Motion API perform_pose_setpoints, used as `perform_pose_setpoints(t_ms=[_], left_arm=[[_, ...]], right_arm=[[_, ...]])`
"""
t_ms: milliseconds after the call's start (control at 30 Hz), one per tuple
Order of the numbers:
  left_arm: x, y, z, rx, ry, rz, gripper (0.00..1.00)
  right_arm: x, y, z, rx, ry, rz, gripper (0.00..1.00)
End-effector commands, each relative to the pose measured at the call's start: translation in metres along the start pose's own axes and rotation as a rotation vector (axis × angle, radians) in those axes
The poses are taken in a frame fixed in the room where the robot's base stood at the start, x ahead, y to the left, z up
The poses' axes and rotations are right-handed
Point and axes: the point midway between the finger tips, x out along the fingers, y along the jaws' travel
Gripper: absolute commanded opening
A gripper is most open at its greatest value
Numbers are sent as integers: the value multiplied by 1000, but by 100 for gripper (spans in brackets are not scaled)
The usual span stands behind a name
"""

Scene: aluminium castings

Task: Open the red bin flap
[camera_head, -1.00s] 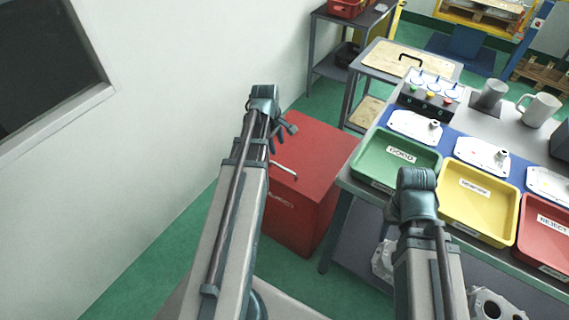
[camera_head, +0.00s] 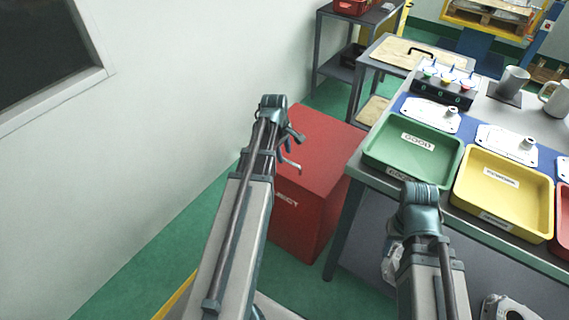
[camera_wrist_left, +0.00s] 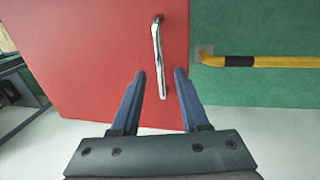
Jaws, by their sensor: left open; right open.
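The red bin (camera_head: 325,165) stands on the floor between the white wall and the workbench, with lettering partly showing on its side. Its red flap (camera_wrist_left: 90,60) fills much of the left wrist view and looks closed. A metal bar handle (camera_wrist_left: 157,45) runs lengthwise on it. My left gripper (camera_wrist_left: 160,73) is open and empty, and the handle's lower part shows between its fingers; whether they touch it I cannot tell. In the head view my left gripper (camera_head: 287,140) is over the bin. My right gripper (camera_head: 418,205) is above the bench's front edge, its fingers hidden behind the wrist.
The workbench right of the bin carries a green tray (camera_head: 412,150), a yellow tray (camera_head: 500,200) and a partly cut-off red tray (camera_head: 563,222). The wall (camera_head: 170,110) is close on the left. A yellow-and-black bar (camera_wrist_left: 260,62) lies right of the flap in the wrist view.

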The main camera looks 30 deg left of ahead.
Motion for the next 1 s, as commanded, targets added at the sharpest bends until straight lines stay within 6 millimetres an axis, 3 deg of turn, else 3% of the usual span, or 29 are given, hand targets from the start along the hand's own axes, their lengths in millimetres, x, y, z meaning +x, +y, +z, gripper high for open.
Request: perform_pose_setpoints(t_ms=[33, 133, 467, 733, 1000], left_arm=[[13, -1, 0, 0, 0, 0, 45], [19, 0, 0, 0, 0, 0, 45], [20, 0, 0, 0, 0, 0, 45], [20, 0, 0, 0, 0, 0, 0], [20, 0, 0, 0, 0, 0, 0]], right_arm=[[12, -1, -1, 0, 0, 0, 50], [19, -2, -1, 0, 0, 0, 50], [20, -2, -1, 0, 0, 0, 50], [20, -2, -1, 0, 0, 0, 50], [20, -2, -1, 0, 0, 0, 50]])
